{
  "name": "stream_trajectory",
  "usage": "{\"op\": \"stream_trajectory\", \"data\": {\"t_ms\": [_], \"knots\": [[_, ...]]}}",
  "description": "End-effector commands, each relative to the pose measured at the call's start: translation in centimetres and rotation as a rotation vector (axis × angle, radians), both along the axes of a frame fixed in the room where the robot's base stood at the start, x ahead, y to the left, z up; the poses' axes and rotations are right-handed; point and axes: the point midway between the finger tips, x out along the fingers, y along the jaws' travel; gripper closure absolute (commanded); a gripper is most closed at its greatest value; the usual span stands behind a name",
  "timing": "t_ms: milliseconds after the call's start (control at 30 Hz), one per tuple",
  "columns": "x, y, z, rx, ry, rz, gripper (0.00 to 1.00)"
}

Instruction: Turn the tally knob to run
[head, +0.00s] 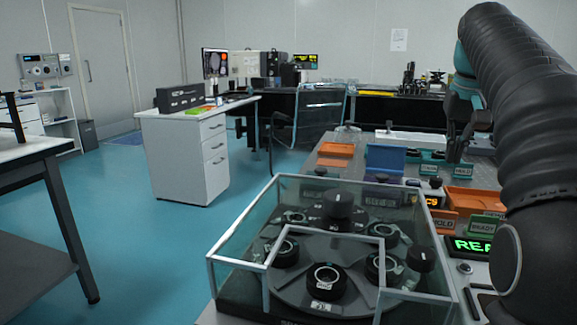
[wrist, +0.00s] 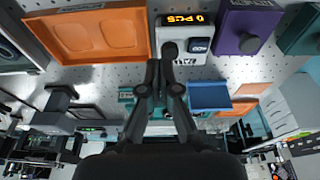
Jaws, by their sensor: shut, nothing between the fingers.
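The tally unit is a small light box with a lit orange display (wrist: 167,20) that appears inverted in the wrist view and reads "0 PCS". The knob's pointer direction cannot be told. My gripper (head: 455,152) hangs behind the unit there.
An orange tray (wrist: 146,38) and a purple box with a knob (wrist: 262,22) flank the unit in the wrist view. A blue bin (wrist: 208,97) lies beyond. A glass-walled carousel (head: 240,264) fills the near table, beside a green-lit display (head: 470,246).

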Motion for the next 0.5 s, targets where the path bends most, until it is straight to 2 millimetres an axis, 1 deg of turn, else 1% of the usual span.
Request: {"op": "stream_trajectory", "data": {"t_ms": [200,267,367,500], "knots": [[1.0,1.8,0.8,-0.001,0.0,0.003,1.0],[1.0,1.9,0.8,-0.001,0.001,0.001,1.0],[1.0,1.9,0.3,-0.001,0.0,0.0,1.0],[0.9,1.9,-1.1,0.001,0.002,0.0,1.0]]}}
